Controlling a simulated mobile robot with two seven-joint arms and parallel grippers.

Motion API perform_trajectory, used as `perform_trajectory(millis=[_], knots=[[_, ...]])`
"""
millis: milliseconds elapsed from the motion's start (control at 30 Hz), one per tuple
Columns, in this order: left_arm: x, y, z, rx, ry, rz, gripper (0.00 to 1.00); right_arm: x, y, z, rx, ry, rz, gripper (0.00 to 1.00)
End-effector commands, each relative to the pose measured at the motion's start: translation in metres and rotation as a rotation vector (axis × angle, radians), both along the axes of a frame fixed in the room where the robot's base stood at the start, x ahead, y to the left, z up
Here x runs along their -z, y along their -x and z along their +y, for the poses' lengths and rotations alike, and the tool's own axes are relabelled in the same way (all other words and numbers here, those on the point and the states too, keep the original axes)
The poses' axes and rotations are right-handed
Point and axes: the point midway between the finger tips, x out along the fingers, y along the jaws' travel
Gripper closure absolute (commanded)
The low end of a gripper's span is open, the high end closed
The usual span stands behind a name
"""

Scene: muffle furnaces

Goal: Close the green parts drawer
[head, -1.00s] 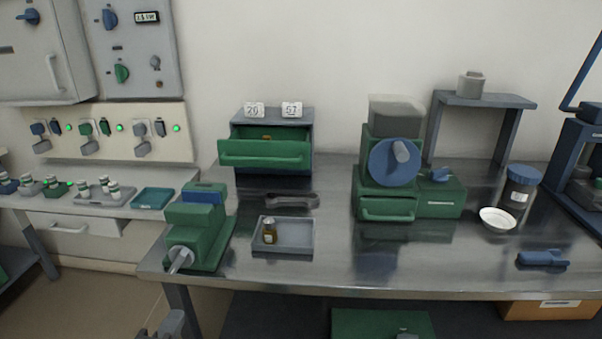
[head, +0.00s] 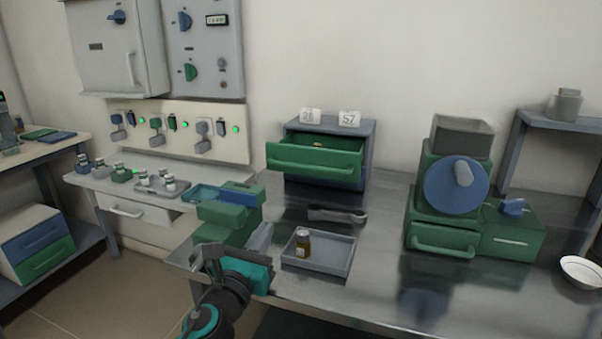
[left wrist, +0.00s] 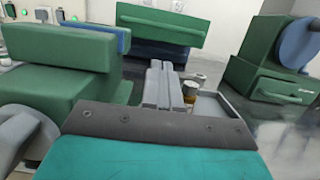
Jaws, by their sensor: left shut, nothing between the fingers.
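The green drawer (head: 315,158) is the top one of a small grey-blue cabinet (head: 370,140) at the back of the bench. It is pulled out, and a small brown item shows inside. In the left wrist view the green drawer front (left wrist: 160,25) is ahead, beyond the fingers. My left gripper (head: 264,234) is in front of and below the drawer, beside the green vise-like device, and apart from the drawer. Its fingers (left wrist: 160,68) are together with nothing between them. My right gripper is out of view.
A grey tray (head: 340,266) with a brown bottle (head: 303,243) lies right of my left gripper. A green vise-like device (head: 225,212) stands at its left. A dark tool (head: 337,214) lies before the cabinet. A green machine with a blue wheel (head: 457,184) stands right.

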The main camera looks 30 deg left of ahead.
Motion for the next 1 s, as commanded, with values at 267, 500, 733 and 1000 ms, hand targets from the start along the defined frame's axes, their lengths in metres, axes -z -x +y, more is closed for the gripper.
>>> perform_trajectory(millis=[267,500,733,1000], knots=[[-0.013,-0.054,0.013,0.000,0.000,-0.002,1.00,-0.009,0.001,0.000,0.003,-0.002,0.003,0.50],[-0.021,-0.097,0.023,0.000,0.001,-0.001,1.00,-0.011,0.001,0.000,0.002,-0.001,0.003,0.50],[-0.028,-0.136,0.033,-0.001,0.002,-0.001,1.00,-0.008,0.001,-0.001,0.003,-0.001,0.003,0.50],[-0.036,-0.175,0.042,0.001,0.003,-0.001,1.00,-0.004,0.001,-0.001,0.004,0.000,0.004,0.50]])
